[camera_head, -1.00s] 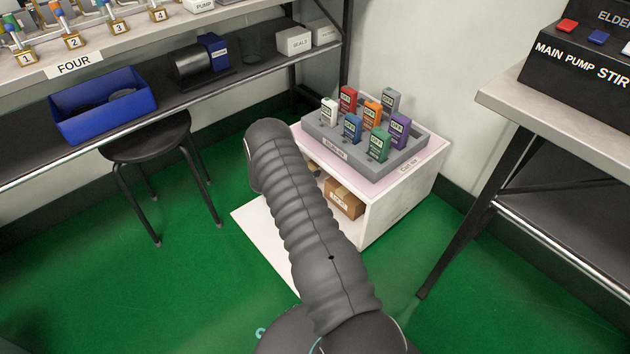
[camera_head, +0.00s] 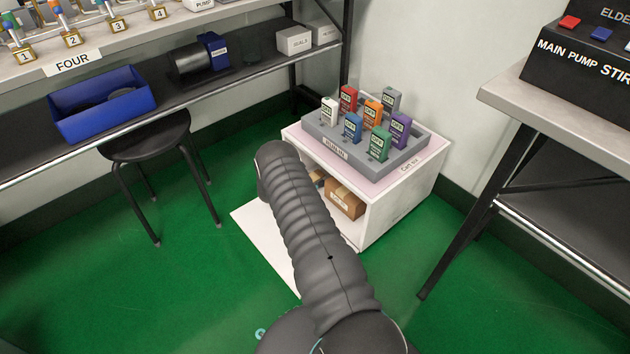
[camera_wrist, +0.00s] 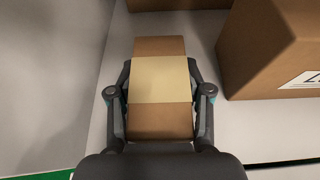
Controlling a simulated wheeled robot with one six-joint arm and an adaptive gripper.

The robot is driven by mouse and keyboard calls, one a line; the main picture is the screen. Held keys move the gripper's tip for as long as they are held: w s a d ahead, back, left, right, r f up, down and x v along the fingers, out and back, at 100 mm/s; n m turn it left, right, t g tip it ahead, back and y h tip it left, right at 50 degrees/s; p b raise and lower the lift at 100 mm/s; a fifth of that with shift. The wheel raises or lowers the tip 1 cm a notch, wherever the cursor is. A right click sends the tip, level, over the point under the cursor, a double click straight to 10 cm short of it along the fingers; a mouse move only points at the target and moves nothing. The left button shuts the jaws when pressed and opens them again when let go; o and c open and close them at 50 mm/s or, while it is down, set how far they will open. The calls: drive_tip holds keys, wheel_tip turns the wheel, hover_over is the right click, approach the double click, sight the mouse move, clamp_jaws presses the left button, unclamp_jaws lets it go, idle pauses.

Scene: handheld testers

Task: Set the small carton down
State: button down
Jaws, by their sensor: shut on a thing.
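In the wrist view, the small carton (camera_wrist: 160,82) is a brown box with a broad pale band across its middle. My gripper (camera_wrist: 159,76) is shut on its two sides. The carton is inside the white cabinet, over its pale shelf floor (camera_wrist: 205,130), with the grey side wall to the left. I cannot tell whether its underside touches that floor. In the head view, my arm covers the gripper and much of the cabinet opening.
A larger labelled carton (camera_wrist: 275,50) stands close on the right; it also shows in the head view (camera_head: 345,199). Another brown surface (camera_wrist: 180,4) lies behind. A grey tray (camera_head: 390,165) of coloured handheld testers sits on the cabinet (camera_head: 400,200). A black stool (camera_head: 150,140) stands left.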

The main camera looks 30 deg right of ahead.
drive_tip(key=shift+f, duration=0.1)
drive_tip(key=shift+c, duration=2.4)
unclamp_jaws()
